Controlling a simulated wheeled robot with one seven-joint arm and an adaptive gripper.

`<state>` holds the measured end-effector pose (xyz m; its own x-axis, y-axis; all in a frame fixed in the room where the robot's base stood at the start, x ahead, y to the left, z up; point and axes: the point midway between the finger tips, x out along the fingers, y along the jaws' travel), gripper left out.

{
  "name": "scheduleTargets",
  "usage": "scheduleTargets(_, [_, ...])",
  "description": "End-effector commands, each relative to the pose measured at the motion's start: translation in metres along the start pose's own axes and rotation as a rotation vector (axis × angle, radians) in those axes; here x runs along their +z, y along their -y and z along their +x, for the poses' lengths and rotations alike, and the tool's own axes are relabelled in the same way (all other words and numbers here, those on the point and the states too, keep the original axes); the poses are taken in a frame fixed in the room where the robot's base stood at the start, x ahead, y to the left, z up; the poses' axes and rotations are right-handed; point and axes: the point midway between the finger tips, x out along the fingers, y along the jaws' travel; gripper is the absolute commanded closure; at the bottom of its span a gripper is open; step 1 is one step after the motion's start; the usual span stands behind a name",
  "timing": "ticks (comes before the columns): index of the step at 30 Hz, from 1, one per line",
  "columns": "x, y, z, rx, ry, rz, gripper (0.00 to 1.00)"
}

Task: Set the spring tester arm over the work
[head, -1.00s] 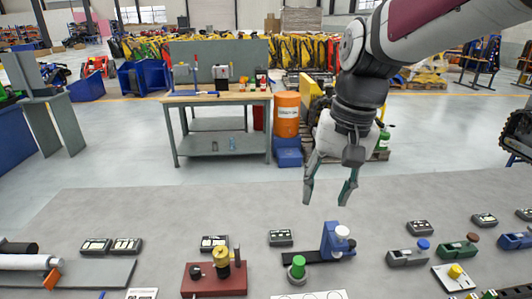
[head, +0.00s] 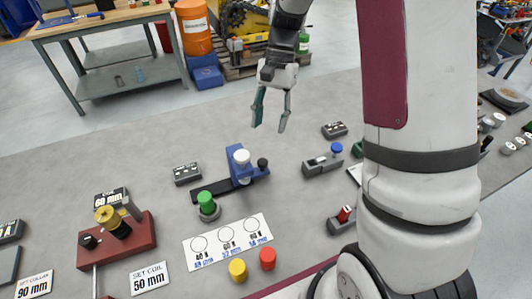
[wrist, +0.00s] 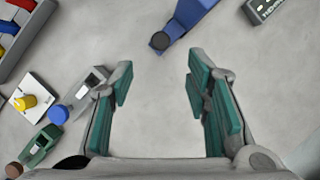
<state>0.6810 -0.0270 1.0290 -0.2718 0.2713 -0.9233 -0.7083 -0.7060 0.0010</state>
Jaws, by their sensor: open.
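A blue device (head: 238,160) with a white knob (head: 241,156) and a black knob (head: 262,163) stands on a black rail (head: 213,186). A green-topped round piece (head: 205,203) sits at the rail's near left end. No label names the spring tester; this device appears to be it. Part of its blue body (wrist: 188,18) shows at the top of the wrist view with the black knob (wrist: 159,41). My gripper (head: 270,127) is open and empty, in the air beyond and right of the blue device. Its fingers (wrist: 160,78) are wide apart in the wrist view.
A white card with circles (head: 228,241), yellow (head: 237,269) and red (head: 267,258) cylinders lie nearer. A red-based device (head: 117,242) stands left. A grey block with blue knob (head: 323,161) is right. My arm hides much of the right side.

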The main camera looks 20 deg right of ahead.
Motion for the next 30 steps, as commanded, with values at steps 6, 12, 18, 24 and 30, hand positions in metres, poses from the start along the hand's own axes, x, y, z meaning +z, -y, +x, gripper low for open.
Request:
scheduleTargets(6, [0.002,-0.001,0.045,0.003,0.004,-0.002,0.56])
scheduleTargets(12, [0.001,-0.001,0.080,0.002,0.003,0.000,0.56])
scheduleTargets(18, [0.000,0.000,0.099,0.000,0.000,-0.002,0.56])
scheduleTargets(24, [0.000,0.000,0.105,0.000,-0.001,-0.002,0.56])
scheduleTargets(30, [0.000,0.000,0.105,0.000,-0.001,-0.002,0.61])
